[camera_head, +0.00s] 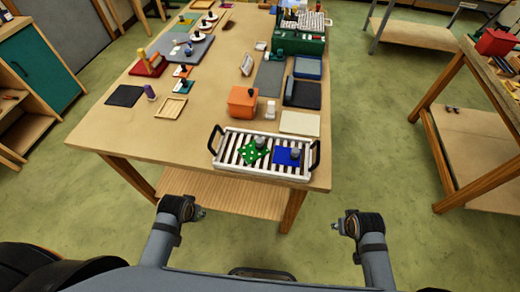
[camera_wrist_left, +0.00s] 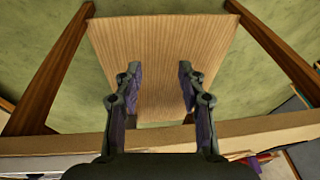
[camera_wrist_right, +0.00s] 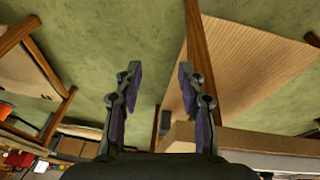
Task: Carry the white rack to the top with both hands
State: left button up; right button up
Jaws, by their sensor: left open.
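The white rack (camera_head: 230,151) sits at the near end of the wooden table, with a dark upright handle at its left end (camera_head: 214,138) and another at its right end (camera_head: 315,157). On its slats lie a green piece (camera_head: 252,156) and a blue piece (camera_head: 284,159), each with a grey knob. My left gripper (camera_wrist_left: 157,72) is open and empty in the left wrist view, with the table's lower shelf behind its fingers. My right gripper (camera_wrist_right: 160,70) is open and empty in the right wrist view, over green floor beside the table. Neither gripper touches the rack; the rack is not clear in either wrist view.
An orange block (camera_head: 242,101), a small white figure (camera_head: 270,109) and a cream pad (camera_head: 300,122) lie just behind the rack. Dark trays and a green case (camera_head: 298,45) stand farther back. The table's left middle (camera_head: 130,130) is bare. Another bench (camera_head: 480,100) stands at the right.

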pick_arm(q)
notch_tip(320, 180, up, 11)
jog(key=w+p, duration=0.1)
jog(key=w, duration=0.2)
pick_arm(e)
notch_tip(320, 180, up, 10)
jog(key=w+r, duration=0.1)
jog(key=w, duration=0.2)
pick_arm(q)
jog(key=g+y, duration=0.2)
jog(key=g, duration=0.1)
send_near(212, 136)
pick_arm(e)
jog(key=m+g+y, duration=0.2)
jog(key=g+y, duration=0.1)
send_near(319, 145)
pick_arm(q)
jog(key=x, duration=1)
jog(key=shift+s+f, duration=0.2)
jog(key=shift+f, duration=0.2)
pick_arm(e)
jog(key=f, duration=0.3)
jog(key=a+f, duration=0.1)
jog(key=f, duration=0.6)
jog(key=shift+s+a+f, duration=0.1)
jog(key=shift+a+f, duration=0.25)
jog(key=shift+a, duration=0.05)
